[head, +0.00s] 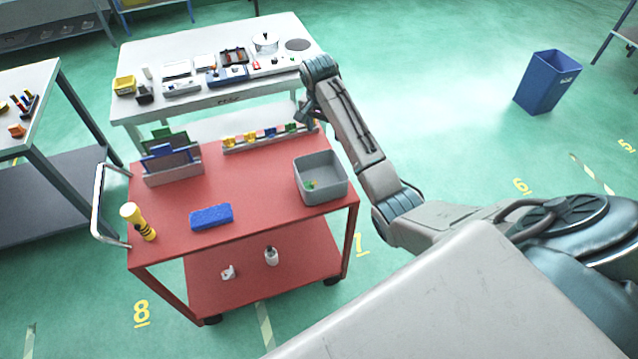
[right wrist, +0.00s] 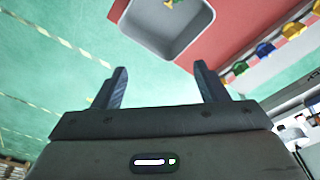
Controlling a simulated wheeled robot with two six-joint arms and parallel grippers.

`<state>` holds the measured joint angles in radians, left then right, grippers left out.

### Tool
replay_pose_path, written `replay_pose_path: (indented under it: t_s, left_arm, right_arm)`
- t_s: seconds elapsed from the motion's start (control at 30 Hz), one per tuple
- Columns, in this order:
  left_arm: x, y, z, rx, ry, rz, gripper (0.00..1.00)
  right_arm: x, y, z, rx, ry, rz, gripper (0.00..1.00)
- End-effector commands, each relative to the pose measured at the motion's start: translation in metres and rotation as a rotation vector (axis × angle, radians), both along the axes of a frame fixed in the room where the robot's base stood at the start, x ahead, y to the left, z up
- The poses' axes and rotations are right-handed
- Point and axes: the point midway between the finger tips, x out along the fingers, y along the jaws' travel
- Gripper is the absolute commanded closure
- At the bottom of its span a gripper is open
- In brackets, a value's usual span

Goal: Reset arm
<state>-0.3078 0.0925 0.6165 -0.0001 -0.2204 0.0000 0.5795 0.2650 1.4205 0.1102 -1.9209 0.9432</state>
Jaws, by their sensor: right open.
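My right arm reaches in from the right in the head view, with its gripper (head: 314,116) by the far right corner of the red cart (head: 265,190), partly hidden by the wrist. In the right wrist view the right gripper (right wrist: 160,88) has its two fingers spread apart with nothing between them. A grey bin (head: 322,166) stands on the cart with a small green and yellow item (head: 311,184) inside. The bin also shows at the top of the right wrist view (right wrist: 168,38), beyond the fingertips. My left gripper is not in view.
On the cart are a blue block (head: 211,217), a yellow and black item (head: 138,222), a grey holder (head: 173,168) and a row of coloured pieces (head: 265,137). A white table (head: 190,46) stands behind. A blue waste bin (head: 547,82) stands on open floor at right.

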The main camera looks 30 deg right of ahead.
Motion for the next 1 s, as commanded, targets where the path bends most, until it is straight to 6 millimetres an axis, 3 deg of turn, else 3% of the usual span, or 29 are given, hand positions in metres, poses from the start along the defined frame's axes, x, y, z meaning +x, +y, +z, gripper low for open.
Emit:
replay_pose_path:
  t_s: [0.27,0.47,0.57,0.77,1.0]
  left_arm:
    - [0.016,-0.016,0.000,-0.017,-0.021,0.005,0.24]
    - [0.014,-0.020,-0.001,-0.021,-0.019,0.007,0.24]
    - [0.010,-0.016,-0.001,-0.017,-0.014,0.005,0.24]
    - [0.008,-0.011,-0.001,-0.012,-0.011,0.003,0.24]
    - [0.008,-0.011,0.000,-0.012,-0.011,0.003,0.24]
  right_arm:
    - [0.000,0.000,0.000,0.000,0.000,0.000,0.33]
    - [-0.002,0.001,-0.002,-0.002,0.000,0.008,0.33]
    - [-0.014,0.006,-0.015,-0.010,-0.001,0.051,0.33]
    - [-0.077,0.032,-0.064,-0.043,-0.010,0.265,0.33]
    - [-0.176,0.066,-0.101,-0.082,-0.033,0.565,0.33]
